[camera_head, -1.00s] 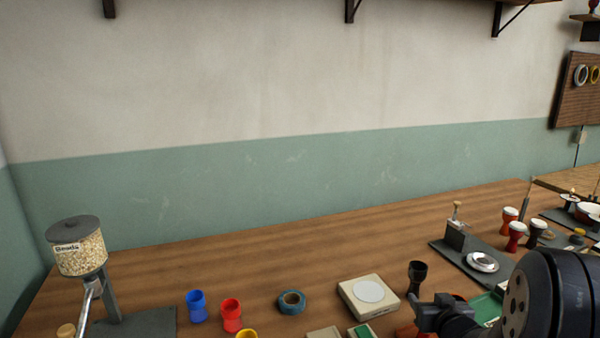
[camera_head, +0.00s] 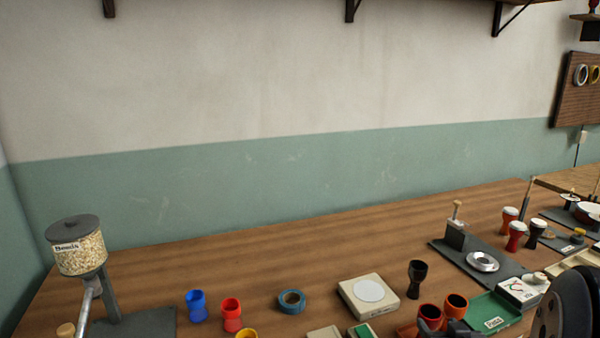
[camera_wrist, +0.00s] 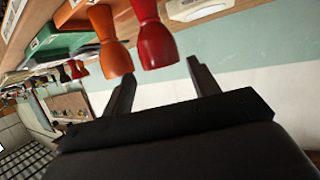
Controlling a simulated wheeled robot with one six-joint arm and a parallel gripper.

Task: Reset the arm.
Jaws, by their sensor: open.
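My gripper shows in the wrist view (camera_wrist: 160,85) with its two dark fingers apart and nothing between them. In the head view part of it (camera_head: 458,328) shows at the bottom edge, in front of the red goblet drum (camera_head: 430,314) and the orange goblet drum (camera_head: 456,303). In the wrist view, which is turned over, the red drum (camera_wrist: 156,45) and the orange drum (camera_wrist: 115,58) appear just beyond the fingertips, apart from them. My dark arm fills the lower right corner of the head view.
A black goblet drum (camera_head: 416,278) and a scale with a round plate (camera_head: 368,295) stand left of the drums. A green tray (camera_head: 492,309) lies to their right. Blue (camera_head: 196,306) and red (camera_head: 231,314) cups, blue tape (camera_head: 291,301) and a bead dispenser (camera_head: 78,248) are farther left.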

